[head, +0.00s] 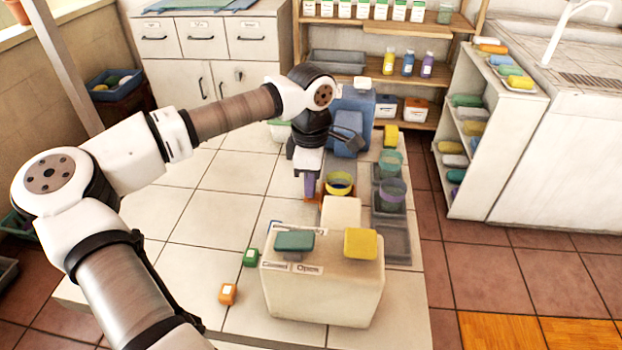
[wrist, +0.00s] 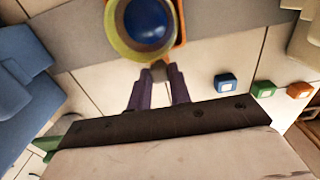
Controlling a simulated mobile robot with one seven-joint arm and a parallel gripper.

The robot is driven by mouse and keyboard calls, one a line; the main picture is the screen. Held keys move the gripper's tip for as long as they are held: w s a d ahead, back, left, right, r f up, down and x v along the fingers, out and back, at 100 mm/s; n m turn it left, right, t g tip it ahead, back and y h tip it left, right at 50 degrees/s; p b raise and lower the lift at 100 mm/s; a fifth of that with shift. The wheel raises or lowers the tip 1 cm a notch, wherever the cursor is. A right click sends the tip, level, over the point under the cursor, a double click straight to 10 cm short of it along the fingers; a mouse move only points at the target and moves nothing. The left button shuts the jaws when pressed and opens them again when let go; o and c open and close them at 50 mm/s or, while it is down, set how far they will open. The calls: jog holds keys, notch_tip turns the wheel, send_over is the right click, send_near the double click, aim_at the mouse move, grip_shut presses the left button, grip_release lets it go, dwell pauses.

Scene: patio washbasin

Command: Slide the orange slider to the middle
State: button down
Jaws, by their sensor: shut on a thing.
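The orange slider shows only in part, as an orange edge (wrist: 180,22) beside and under a yellow-green bowl (wrist: 118,40) in the wrist view. In the head view, a small orange patch (head: 311,199) shows at my fingertips, left of the bowl (head: 340,186). The bowl has a blue round inside. My gripper (head: 309,190) points down with its purple fingers close together. In the wrist view, the fingertips (wrist: 157,76) close on a small grey knob (wrist: 158,70) at the bowl's near side, which seems to belong to the slider. Most of the slider is hidden.
A cream box (head: 322,290) with a teal handle (head: 294,240) and a yellow block (head: 360,243) stands in front. A blue dispenser (head: 352,115) stands behind the gripper. Small green and orange cubes (head: 228,293) lie at left; tiles further left are clear.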

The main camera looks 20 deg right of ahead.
jog(key=c, duration=1.3)
grip_release()
notch_tip(320, 180, up, 14)
jog(key=shift+f+b, duration=0.1)
jog(key=shift+b, duration=0.25)
